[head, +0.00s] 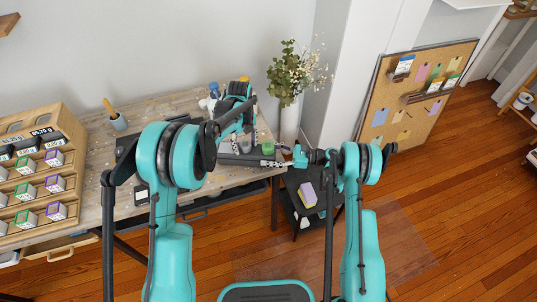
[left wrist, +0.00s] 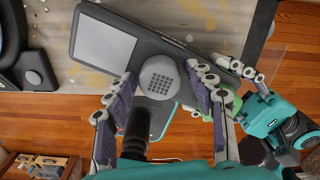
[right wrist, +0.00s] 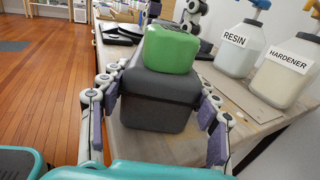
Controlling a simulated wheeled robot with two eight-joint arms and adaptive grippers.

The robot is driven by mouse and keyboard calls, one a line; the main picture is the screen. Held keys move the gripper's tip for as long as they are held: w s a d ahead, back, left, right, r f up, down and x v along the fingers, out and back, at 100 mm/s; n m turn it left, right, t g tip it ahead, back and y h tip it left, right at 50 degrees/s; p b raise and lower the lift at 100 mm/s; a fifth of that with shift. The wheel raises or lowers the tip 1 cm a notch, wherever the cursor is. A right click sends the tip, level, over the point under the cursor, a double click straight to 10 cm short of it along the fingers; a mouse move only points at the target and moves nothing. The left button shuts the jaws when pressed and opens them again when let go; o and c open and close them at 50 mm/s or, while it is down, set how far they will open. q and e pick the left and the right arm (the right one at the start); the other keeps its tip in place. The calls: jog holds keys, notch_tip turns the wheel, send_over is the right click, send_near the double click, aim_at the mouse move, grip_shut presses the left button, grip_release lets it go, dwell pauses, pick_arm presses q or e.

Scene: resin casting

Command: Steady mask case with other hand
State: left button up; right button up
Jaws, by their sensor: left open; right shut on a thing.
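The mask case appears to be the dark grey box (right wrist: 158,97) at the table's end in the right wrist view. A green block-shaped item (right wrist: 171,49) rests on top of it. My right gripper (right wrist: 160,115) is shut on the case, one finger along each side. In the head view my right gripper (head: 283,161) reaches it from the right. My left gripper (left wrist: 160,95) is open, with a round grey perforated part (left wrist: 161,77) between its fingers; contact is unclear. Beneath lies a dark flat body (left wrist: 150,38) with a pale panel. The case is mostly hidden in the left wrist view.
Bottles of resin (right wrist: 238,48) and hardener (right wrist: 287,72) stand close beside the case. A vase of flowers (head: 289,120) stands behind the table's right end. A dark low cart (head: 312,196) with a yellow-and-purple item is below. A wooden rack (head: 40,165) fills the table's left.

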aim_at(245, 144)
pick_arm(q)
jog(key=o, duration=0.4)
jog(key=shift+c, duration=0.2)
jog(key=shift+r, duration=0.1)
notch_tip(245, 144, up, 12)
pick_arm(e)
jog(key=o, duration=1.4)
